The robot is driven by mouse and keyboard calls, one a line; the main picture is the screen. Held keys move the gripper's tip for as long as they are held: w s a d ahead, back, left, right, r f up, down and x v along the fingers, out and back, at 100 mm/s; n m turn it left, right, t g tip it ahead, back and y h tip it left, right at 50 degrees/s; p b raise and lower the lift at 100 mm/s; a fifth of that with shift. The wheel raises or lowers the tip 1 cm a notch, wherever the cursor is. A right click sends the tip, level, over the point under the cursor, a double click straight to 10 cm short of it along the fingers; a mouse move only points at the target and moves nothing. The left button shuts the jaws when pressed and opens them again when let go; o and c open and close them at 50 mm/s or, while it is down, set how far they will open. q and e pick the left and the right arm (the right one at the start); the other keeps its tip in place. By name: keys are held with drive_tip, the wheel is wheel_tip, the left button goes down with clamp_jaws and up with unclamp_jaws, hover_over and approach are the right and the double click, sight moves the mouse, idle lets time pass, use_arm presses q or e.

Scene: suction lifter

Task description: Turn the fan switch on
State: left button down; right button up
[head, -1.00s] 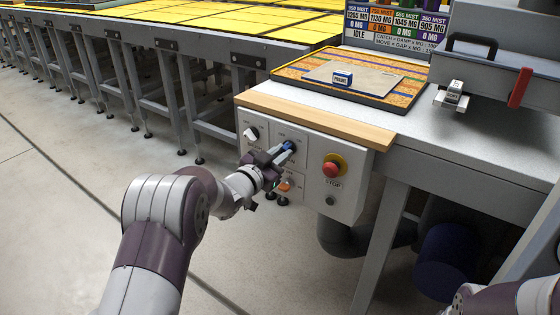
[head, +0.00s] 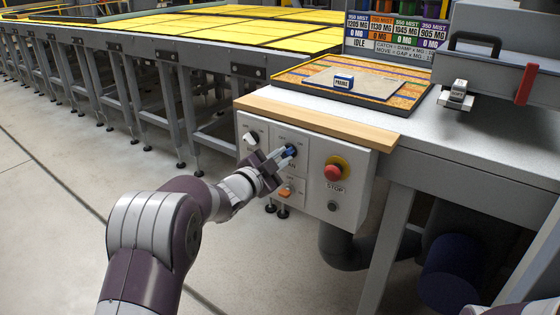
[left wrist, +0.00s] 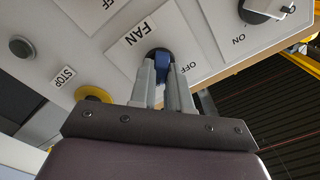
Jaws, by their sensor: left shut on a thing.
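The fan switch is a blue knob (head: 291,150) on the light grey control panel (head: 312,196) on the front of the bench. My right gripper is out of view.
A red stop button (head: 334,170) on a yellow ring is right of the knob. A white-handled switch (head: 251,138) is to its left, and an orange switch (head: 286,191) below. The wooden bench edge (head: 315,122) overhangs the panel.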

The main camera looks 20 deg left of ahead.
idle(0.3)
use_arm(q)
drive_tip(key=c, duration=1.1)
unclamp_jaws()
drive_tip(key=shift+p+v, duration=1.05)
drive_tip(key=shift+v, duration=5.3)
